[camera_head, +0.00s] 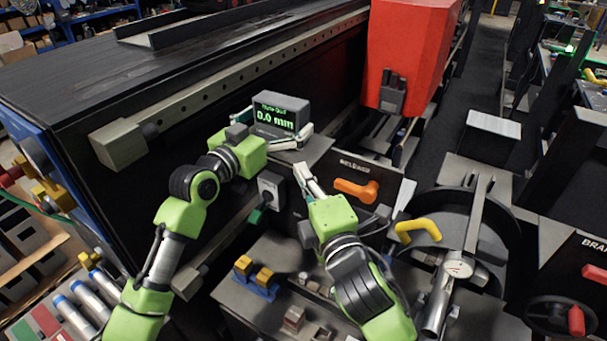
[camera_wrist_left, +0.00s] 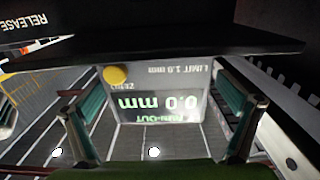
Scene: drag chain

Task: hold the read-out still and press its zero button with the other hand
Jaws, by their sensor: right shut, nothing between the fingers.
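The read-out (camera_head: 278,114) is a small dark box on a grey ledge; its green digits show 0.0 mm. In the left wrist view its face (camera_wrist_left: 158,85) appears upside down, with a round yellow zero button (camera_wrist_left: 116,75) near one corner. The zero button cannot be made out in the head view.
An orange release handle (camera_head: 357,190) is on the dark panel right of my right gripper. A red housing (camera_head: 410,45) stands behind to the right. A long rail (camera_head: 235,81) runs behind the read-out.

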